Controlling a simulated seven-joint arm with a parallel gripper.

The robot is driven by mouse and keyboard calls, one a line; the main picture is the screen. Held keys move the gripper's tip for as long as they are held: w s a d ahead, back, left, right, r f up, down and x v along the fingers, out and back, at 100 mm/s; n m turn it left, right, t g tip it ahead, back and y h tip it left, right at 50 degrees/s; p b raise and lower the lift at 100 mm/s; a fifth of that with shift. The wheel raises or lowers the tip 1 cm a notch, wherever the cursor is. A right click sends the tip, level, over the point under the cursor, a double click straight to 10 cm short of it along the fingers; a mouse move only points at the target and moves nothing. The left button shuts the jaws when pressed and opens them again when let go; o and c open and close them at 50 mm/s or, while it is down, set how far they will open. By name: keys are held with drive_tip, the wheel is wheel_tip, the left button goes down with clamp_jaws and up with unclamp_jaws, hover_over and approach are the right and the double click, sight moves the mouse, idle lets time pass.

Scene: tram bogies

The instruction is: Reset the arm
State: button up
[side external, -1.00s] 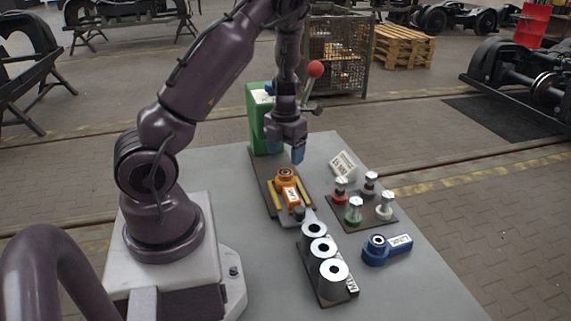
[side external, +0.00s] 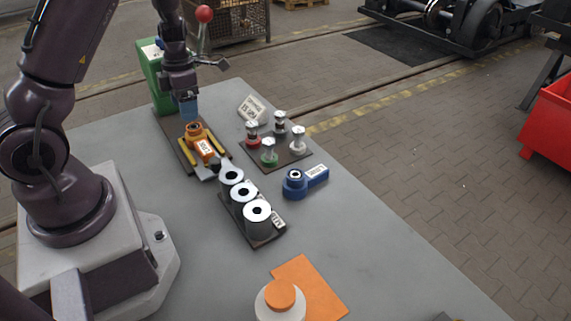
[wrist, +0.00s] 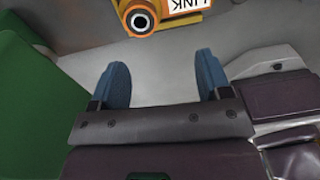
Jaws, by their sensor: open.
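My gripper (side external: 188,110) hangs fingers-down over the far end of the dark fixture plate, in front of the green press (side external: 150,75) with its red-knobbed lever. In the wrist view my gripper (wrist: 162,85) has its two blue fingers apart with nothing between them. The orange link (side external: 201,146) lies between yellow rails on the plate. In the wrist view the orange link (wrist: 140,20) is ahead of the fingertips and apart from them.
A rack of grey cylinders (side external: 257,211), a blue link (side external: 296,183), a board with several coloured-base posts (side external: 275,152) and a tilted label card (side external: 252,107) stand on the grey table. An orange sheet (side external: 318,290) with an orange-topped white round thing (side external: 280,298) is at the front.

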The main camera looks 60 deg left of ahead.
drive_tip(key=s+d+r+m+t, duration=0.3)
drive_tip(key=d+r+m, duration=0.8)
drive_tip(key=m, duration=0.7)
drive_tip(key=s+d+r+m+t, duration=0.3)
drive_tip(key=d+r+m, duration=0.8)
drive_tip(key=m, duration=0.6)
drive_tip(key=shift+d+m+y, duration=0.3)
drive_tip(key=shift+d+m, duration=0.1)
drive_tip(key=shift+d, duration=0.55)
